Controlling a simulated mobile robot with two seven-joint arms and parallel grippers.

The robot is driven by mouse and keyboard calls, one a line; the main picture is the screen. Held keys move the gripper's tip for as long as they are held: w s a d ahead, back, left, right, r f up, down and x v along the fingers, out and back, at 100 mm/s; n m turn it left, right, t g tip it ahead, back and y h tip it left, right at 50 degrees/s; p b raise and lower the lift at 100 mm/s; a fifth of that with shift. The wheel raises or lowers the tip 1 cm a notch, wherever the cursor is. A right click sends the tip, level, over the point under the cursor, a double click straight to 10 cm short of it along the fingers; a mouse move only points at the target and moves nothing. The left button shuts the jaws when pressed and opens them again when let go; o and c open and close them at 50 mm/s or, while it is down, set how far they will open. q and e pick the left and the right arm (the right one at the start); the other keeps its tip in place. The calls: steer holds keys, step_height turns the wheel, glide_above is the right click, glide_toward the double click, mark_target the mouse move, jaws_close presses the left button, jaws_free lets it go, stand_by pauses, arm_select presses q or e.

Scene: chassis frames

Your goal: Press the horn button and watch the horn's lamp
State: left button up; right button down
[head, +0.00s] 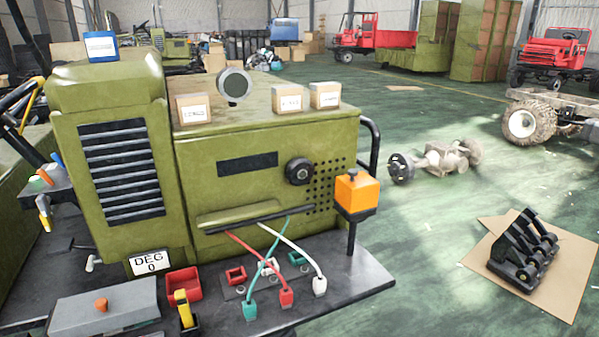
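No label marks a horn button or horn lamp that I can read. A round grey disc in a dark ring (234,85) stands on top of the green machine housing (270,150); it may be the horn. An orange block (357,191) with a small knob on top stands on a black post at the housing's right front. A black round knob (299,171) is on the front panel. I cannot tell which is the horn button. Neither gripper shows.
Red, white and green cables (255,255) cross the dark shelf (345,280). A red open box (184,284), a yellow-handled lever (184,310) and a "DEG 0" sign (151,262) are nearby. Small labelled boxes (288,99) stand on the housing. Black pedals (523,250) lie on cardboard at right.

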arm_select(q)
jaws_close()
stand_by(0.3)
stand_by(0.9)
